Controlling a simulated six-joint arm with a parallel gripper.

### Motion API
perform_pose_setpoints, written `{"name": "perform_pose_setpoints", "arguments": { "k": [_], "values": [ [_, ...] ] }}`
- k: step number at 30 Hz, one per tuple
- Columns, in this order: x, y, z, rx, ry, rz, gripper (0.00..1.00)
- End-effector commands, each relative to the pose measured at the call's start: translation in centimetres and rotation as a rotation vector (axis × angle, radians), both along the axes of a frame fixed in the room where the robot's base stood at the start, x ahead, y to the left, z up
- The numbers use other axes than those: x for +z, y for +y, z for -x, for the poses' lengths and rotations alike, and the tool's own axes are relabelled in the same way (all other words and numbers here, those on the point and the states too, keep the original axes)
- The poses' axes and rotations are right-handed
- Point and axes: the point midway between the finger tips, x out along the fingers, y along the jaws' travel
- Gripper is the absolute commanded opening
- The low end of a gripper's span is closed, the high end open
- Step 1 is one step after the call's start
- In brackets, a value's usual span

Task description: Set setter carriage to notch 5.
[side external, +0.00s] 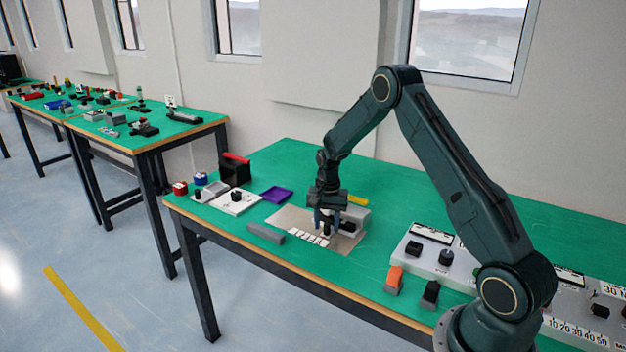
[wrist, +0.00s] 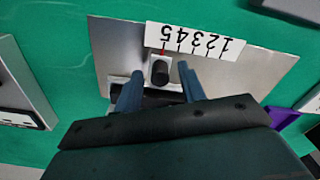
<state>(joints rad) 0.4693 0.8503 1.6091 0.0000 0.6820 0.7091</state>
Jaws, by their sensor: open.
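The setter is a grey metal plate (wrist: 120,40) with a white scale strip (wrist: 195,38) numbered 1 to 5, upside down in the wrist view. Its small pale carriage carries a black knob (wrist: 160,72) and a red pointer (wrist: 163,51). The pointer is at the left end of the scale, by the 5. My gripper (wrist: 160,88) is open, with one finger on each side of the knob; contact cannot be told. In the side view my gripper (side external: 328,222) is low over the plate (side external: 286,216) and hides part of the carriage.
A purple tray (side external: 277,194), a white panel with a black knob (side external: 236,202) and a grey bar (side external: 265,233) lie left of the plate. Orange (side external: 394,280) and black (side external: 430,294) blocks and a control panel are on the right. Green table shows between them.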

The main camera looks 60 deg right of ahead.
Motion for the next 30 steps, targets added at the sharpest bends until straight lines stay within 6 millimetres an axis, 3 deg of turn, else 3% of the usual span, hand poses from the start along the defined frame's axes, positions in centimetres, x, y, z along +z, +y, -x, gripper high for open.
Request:
{"name": "perform_pose_setpoints", "arguments": {
  "k": [19, 30],
  "values": [
    [10.1, 0.0, 0.0, -0.001, -0.003, 0.002, 0.4],
    [12.7, 0.0, 0.0, -0.001, 0.0, 0.001, 0.4]
  ]
}}
